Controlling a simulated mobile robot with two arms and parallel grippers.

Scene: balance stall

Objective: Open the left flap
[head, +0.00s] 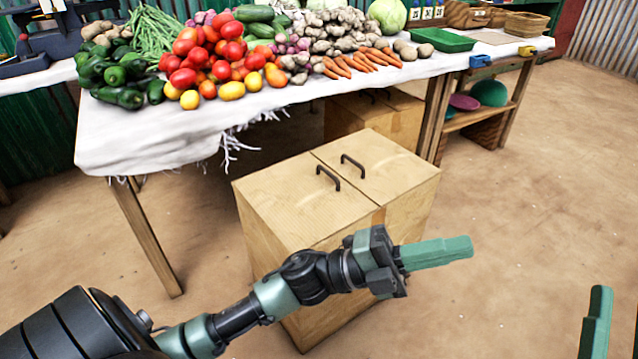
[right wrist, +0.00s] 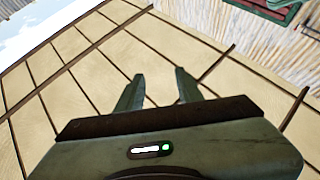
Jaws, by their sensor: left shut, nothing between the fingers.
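A wooden box with two lids stands on the floor in front of the stall table. Its left flap (head: 283,208) lies flat and closed, with a dark bow handle (head: 328,178) near its inner edge. The right flap (head: 385,165) is also closed, with its own handle (head: 354,164). My left gripper (head: 468,247) is shut and empty, pointing right, past the box's right side in the picture and touching neither handle. My left arm hides part of the box front. One green finger of my right gripper shows at the lower right; in the right wrist view the gripper (right wrist: 160,75) is open and empty.
The table (head: 140,143) with a white cloth and heaped vegetables stands behind the box. Another wooden box (head: 345,115) sits under it. A shelf with bowls (head: 489,92) stands at the right. The sandy floor on the right is clear.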

